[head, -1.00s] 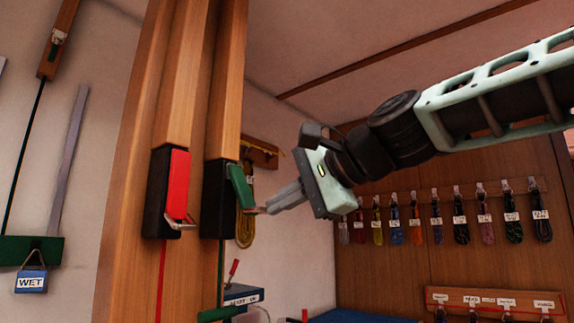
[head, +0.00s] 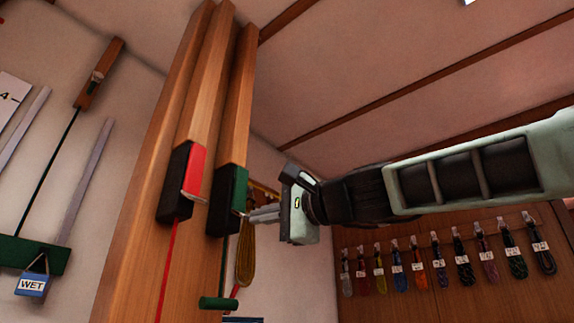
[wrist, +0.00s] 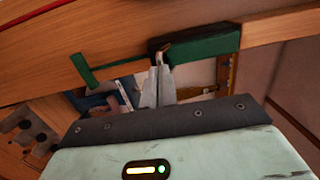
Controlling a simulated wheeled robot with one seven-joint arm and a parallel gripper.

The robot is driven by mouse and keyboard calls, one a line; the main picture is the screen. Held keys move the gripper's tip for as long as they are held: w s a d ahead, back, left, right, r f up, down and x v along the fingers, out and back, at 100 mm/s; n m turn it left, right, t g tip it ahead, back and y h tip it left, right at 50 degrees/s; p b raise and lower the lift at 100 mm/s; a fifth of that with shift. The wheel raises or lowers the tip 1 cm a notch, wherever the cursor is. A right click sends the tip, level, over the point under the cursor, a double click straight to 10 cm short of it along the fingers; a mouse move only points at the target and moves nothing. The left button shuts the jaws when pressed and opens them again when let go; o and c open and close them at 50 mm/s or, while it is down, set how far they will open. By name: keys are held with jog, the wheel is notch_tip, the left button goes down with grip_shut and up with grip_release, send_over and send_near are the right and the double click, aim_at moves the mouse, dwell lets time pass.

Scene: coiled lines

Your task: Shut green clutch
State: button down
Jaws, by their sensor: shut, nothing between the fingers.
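The green clutch (head: 240,187) is a green lever on a black body (head: 220,205), mounted on a wooden post. Its lever now lies close along the body, with a small metal piece at its lower end. My gripper (head: 251,213) is shut and empty, its fingertips at the lower end of the lever. In the wrist view the green lever (wrist: 205,47) lies along the black body, and the fingertips (wrist: 160,70) are by its metal end. I cannot tell whether they touch it.
A red clutch (head: 196,170) sits on the post just left of the green one. A green bar (head: 218,302) hangs below. Several labelled coiled lines (head: 460,262) hang on the back wall. A blue WET tag (head: 31,284) hangs at the far left.

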jog(key=shift+w+a+f+b, duration=0.2)
jog(key=shift+a+f+b, duration=0.05)
jog(key=shift+b, duration=0.2)
dwell(0.3)
jog(key=shift+f, duration=0.1)
